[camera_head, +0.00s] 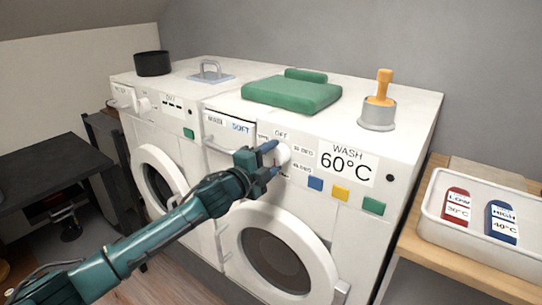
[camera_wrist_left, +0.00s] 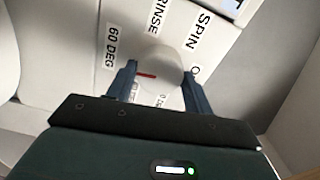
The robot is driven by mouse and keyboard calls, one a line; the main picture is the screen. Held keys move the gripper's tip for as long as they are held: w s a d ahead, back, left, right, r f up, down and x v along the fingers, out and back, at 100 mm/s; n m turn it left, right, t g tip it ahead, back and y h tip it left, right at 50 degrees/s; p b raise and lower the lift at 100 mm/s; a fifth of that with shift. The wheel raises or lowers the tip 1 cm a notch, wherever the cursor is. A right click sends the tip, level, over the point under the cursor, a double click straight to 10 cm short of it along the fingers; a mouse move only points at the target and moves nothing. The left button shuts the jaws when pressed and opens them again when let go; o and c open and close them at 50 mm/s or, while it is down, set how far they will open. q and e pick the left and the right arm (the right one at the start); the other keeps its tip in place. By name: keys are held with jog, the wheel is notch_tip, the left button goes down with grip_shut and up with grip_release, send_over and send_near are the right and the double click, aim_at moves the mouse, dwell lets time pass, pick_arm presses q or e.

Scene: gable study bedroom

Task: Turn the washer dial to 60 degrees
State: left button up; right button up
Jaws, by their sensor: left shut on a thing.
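The white round washer dial (camera_head: 283,154) is on the front panel of the right-hand washer (camera_head: 330,215). It also shows in the left wrist view (camera_wrist_left: 160,62), with a red mark on its left side, a little below the "60 DEG" label (camera_wrist_left: 112,46). "RINSE" and "SPIN" labels stand above it there. My left gripper (camera_head: 272,160) is shut on the dial, one finger on each side. Its fingers show in the left wrist view (camera_wrist_left: 158,88). Part of the dial and a lower label are hidden by the gripper. My right gripper is in neither view.
A "WASH 60°C" card (camera_head: 347,163) is right of the dial, above blue, yellow and green squares. A green folded cloth (camera_head: 290,98) and an orange-handled object (camera_head: 379,105) sit on top. A white tray (camera_head: 430,221) with two labelled items stands on a wooden table at right.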

pick_arm(q)
jog(key=shift+m, duration=0.6)
jog(key=o, duration=1)
jog(key=shift+c, duration=0.2)
jog(key=shift+s+a, duration=0.1)
jog(key=v, duration=1.3)
jog(key=shift+b, duration=0.3)
